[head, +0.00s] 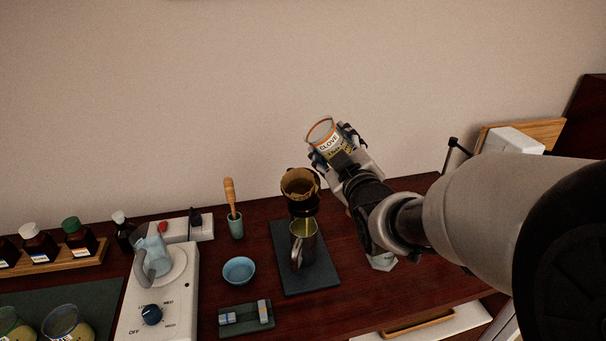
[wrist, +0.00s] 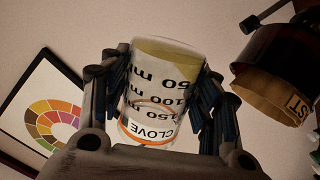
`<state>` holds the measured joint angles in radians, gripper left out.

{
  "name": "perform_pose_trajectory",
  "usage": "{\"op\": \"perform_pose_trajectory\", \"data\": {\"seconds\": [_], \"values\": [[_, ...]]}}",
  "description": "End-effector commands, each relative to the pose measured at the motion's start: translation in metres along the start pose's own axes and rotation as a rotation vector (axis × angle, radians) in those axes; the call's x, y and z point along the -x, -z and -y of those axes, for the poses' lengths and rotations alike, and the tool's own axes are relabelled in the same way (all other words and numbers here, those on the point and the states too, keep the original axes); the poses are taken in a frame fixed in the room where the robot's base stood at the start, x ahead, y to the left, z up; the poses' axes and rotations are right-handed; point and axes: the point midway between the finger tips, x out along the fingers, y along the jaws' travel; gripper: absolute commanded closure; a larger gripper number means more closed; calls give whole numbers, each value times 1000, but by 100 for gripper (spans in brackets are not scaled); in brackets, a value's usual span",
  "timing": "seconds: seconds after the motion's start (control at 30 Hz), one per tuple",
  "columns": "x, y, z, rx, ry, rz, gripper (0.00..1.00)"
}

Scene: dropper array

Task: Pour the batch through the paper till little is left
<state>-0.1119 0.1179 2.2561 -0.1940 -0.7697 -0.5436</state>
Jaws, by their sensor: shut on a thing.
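My gripper (head: 338,146) is shut on a clear beaker (head: 323,131) with a clove label and an orange rim, raised above the bench. In the wrist view the beaker (wrist: 160,95) sits between both fingers, with yellowish liquid at its base end. A dark dripper with a brown paper filter (head: 300,184) stands below and left of the beaker; the filter also shows at right in the wrist view (wrist: 275,100). No stream from the beaker shows.
Bottles (head: 78,237) and more beakers (head: 65,322) are at far left.

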Motion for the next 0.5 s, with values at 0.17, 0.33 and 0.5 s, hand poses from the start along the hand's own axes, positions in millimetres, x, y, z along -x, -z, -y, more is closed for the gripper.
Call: {"op": "perform_pose_trajectory", "data": {"seconds": [0.17,0.33,0.5], "values": [[1,18,1,-342,17,-5,82],[0,26,0,-481,24,-5,82],[0,27,0,-479,24,-6,82]]}}
